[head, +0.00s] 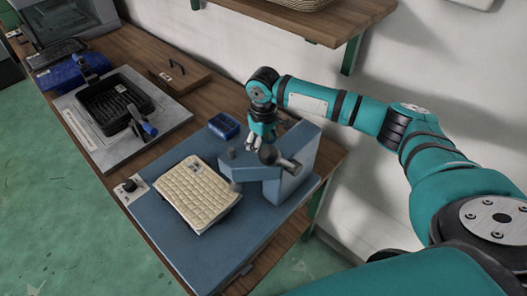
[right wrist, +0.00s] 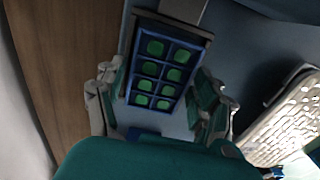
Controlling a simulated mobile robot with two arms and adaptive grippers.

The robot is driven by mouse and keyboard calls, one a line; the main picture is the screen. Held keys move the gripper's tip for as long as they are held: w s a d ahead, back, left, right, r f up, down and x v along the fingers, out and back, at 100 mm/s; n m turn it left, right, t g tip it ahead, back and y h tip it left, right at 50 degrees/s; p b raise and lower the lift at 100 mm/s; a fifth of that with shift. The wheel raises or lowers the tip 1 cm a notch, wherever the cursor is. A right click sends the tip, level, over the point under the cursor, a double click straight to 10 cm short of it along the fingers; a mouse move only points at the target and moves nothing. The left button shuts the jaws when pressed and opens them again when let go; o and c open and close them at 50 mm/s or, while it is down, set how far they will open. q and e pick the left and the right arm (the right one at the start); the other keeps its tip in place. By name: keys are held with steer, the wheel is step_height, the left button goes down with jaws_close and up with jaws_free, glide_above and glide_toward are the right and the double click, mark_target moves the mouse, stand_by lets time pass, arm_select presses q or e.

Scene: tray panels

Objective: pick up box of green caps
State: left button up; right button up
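The box of green caps (right wrist: 128,73) shows in the right wrist view as a dark blue-edged box with several compartments, each holding a green cap. My right gripper (right wrist: 162,95) is open, with one finger on each side of the box in that view; a gap shows at the right finger. In the head view my right gripper (head: 254,143) hangs over the back of the blue-grey panel. A small blue box (head: 224,126) is left of it; I cannot tell whether this is the same box. My left gripper is not in view.
A cream tray of keyboard-like cells (head: 193,188) lies on the blue-grey panel (head: 165,215). A grey-blue fixture with a metal cylinder (head: 290,165) stands close right of the gripper. A black basket (head: 113,104) is farther left. A wooden shelf (head: 320,18) hangs above.

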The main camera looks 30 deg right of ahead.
steer(key=c, duration=0.9)
steer(key=shift+r, duration=0.2)
steer(key=shift+r, duration=0.25)
steer(key=r, duration=0.2)
steer(key=shift+w+d+r, duration=0.15)
steer(key=shift+d+r, duration=0.05)
steer(key=shift+r, duration=0.15)
steer(key=w+d+b, duration=0.1)
steer(key=w+d, duration=0.2)
steer(key=d, duration=0.2)
steer(key=w+d+b, duration=0.1)
steer(key=w+d, duration=0.2)
steer(key=d, duration=0.1)
steer(key=w+d+b, duration=0.1)
steer(key=w+d, duration=0.2)
steer(key=d, duration=0.2)
steer(key=shift+w+d+b, duration=0.3)
steer(key=shift+b, duration=0.1)
